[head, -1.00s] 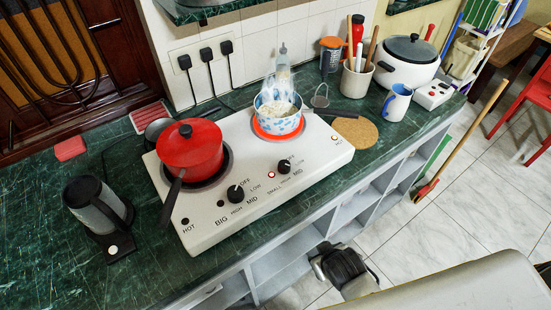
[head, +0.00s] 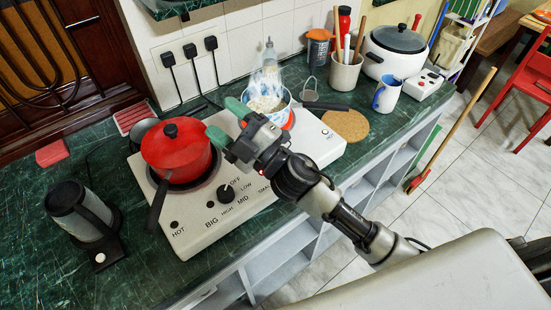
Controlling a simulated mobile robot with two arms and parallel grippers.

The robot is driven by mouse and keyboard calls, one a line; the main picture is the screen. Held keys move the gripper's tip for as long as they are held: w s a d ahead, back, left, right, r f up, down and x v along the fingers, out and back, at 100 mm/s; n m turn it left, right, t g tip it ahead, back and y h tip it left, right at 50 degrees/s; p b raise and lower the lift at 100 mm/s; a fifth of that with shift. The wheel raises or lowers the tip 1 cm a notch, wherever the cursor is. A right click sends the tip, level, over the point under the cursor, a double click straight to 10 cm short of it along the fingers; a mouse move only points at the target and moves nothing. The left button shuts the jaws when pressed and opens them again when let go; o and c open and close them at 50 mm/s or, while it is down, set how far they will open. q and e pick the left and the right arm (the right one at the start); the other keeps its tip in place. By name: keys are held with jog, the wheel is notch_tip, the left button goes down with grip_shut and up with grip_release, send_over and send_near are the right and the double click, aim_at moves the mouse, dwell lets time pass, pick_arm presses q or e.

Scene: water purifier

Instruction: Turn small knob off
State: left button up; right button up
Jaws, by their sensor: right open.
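The white two-burner stove (head: 205,230) lies on the green counter. Its big knob (head: 226,193) shows on the front panel. The small knob is hidden behind my right arm, with only part of its "SMALL" label showing. The small burner (head: 290,121) glows orange-red under a steaming blue-and-white pot (head: 284,104). My right gripper (head: 228,121) is open, with green fingertips spread apart and nothing seen between them. It is over the stove between the red pot and the steaming pot, beyond the knob row. My left gripper is out of view.
A red pot (head: 175,150) stands on the big burner, its handle toward the front. A grey kettle (head: 80,210) stands at left. A dark pan handle (head: 325,106) and a cork mat (head: 345,125) are right of the steaming pot. A blue-and-white mug (head: 386,95) stands further right.

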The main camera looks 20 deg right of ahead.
jog(key=s+a+r+n+g+y, duration=0.1)
jog(key=s+a+n+g+y, duration=0.35)
jog(key=n+g, duration=0.75)
notch_tip(320, 180, down, 6)
jog(key=a+n+g+h, duration=0.1)
jog(key=n+g+h, duration=0.55)
jog(key=n, duration=0.25)
jog(key=w+d+f+h, duration=0.2)
jog(key=w+d+h, duration=0.2)
jog(key=d+h, duration=0.3)
jog(key=w+d+f+h, duration=0.1)
jog(key=w+d+h, duration=0.3)
jog(key=d, duration=0.5)
jog(key=shift+t+h, duration=0.3)
jog(key=shift+t, duration=0.05)
jog(key=f, duration=0.3)
jog(key=f+p, duration=0.1)
jog(key=f, duration=0.3)
jog(key=s+f, duration=0.1)
jog(key=f, duration=0.2)
jog(key=shift+a+f+p, duration=0.1)
jog(key=shift+f+p, duration=0.15)
jog(key=shift+p, duration=0.15)
jog(key=shift+c, duration=0.2)
